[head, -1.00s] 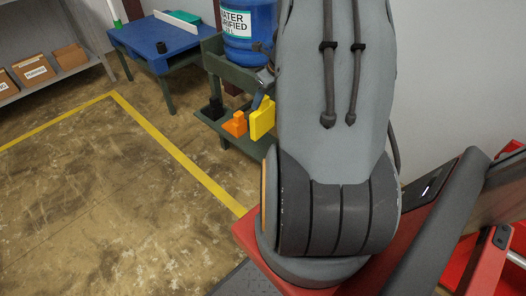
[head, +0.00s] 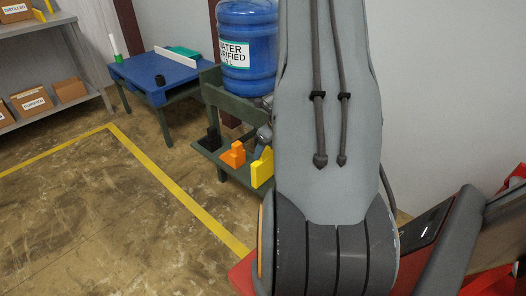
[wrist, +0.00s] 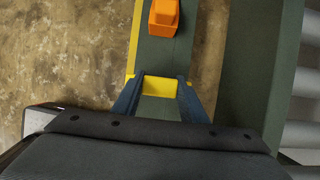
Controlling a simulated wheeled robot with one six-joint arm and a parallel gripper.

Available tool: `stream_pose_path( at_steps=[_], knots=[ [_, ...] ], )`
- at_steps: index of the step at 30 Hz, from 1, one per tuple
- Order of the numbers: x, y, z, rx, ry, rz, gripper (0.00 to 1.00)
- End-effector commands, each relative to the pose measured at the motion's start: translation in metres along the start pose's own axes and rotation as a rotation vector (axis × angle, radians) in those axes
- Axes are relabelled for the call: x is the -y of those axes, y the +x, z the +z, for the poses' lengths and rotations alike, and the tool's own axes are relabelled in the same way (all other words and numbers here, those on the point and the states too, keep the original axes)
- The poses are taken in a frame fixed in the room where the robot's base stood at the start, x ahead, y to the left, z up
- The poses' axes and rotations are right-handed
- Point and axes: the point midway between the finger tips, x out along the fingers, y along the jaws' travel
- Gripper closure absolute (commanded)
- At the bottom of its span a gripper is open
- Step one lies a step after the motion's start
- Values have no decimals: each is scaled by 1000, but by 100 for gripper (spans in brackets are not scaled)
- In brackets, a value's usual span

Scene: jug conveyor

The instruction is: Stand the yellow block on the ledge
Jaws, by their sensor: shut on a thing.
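The yellow block (head: 261,168) is upright at the near end of the low green ledge (head: 228,169), partly hidden by my arm. In the wrist view my gripper (wrist: 159,87) is shut on the yellow block (wrist: 160,84), a finger on each side of it, with the green ledge (wrist: 154,56) beneath. I cannot tell whether the block's bottom touches the ledge. In the head view the gripper is mostly hidden behind my arm.
An orange block (head: 233,154) stands on the ledge just beyond the yellow one; it also shows in the wrist view (wrist: 164,14). A black block (head: 210,140) stands farther along. A blue water jug (head: 247,50) is above. Open floor (head: 90,220) lies left.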

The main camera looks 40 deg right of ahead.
Motion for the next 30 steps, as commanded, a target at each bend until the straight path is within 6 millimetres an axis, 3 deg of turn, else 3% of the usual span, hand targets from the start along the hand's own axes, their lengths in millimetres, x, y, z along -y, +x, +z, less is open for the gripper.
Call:
stream_pose_path(
  at_steps=[7,8,11,23,30],
  knots=[
    [0,3,-1,0,0,0,100],
    [0,3,-1,0,0,0,60],
    [0,2,-1,0,0,0,43],
    [0,-1,0,0,0,0,42],
    [1,-44,1,1,0,-2,42]
  ],
)
